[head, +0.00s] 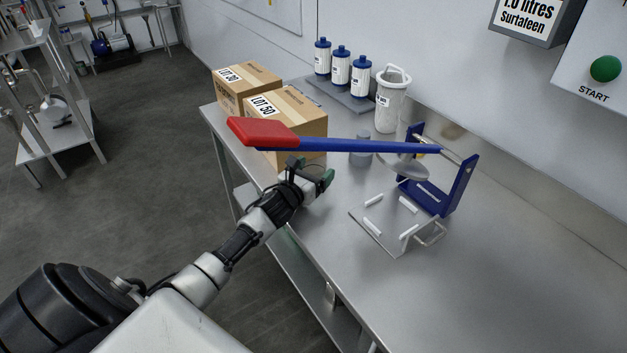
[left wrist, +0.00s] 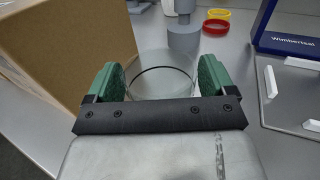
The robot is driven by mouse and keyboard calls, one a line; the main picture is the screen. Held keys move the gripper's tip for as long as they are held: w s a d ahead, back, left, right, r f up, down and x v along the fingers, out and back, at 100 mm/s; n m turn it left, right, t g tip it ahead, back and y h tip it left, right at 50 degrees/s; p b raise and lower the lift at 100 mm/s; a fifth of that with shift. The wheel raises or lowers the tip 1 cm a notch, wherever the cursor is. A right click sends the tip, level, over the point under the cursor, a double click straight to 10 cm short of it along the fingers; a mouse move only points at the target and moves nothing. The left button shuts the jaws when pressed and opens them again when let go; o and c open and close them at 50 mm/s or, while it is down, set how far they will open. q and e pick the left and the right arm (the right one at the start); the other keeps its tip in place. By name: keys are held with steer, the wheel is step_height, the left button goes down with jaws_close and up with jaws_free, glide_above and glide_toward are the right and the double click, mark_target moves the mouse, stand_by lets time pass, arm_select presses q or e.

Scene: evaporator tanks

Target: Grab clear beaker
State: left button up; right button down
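The clear beaker (left wrist: 163,72) is a transparent round vessel with a dark ring line, seen in the left wrist view beyond my gripper's palm. My left gripper (left wrist: 160,78) has its two green fingers wide apart, one on each side of the beaker. The beaker fills most of the gap; I cannot tell whether the fingers touch it. In the head view my left gripper (head: 312,172) is low at the table's front edge, beside the front box, and I cannot make out the beaker there. My right gripper is not in view.
A cardboard box (left wrist: 65,45) stands close left of the gripper. A blue lever with a red handle (head: 265,133) passes above it. The table's right side (head: 530,270) is clear.

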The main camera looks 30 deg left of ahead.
arm_select(q)
steer(key=c, duration=0.7)
steer(key=shift+r, duration=0.1)
steer(key=shift+c, duration=0.2)
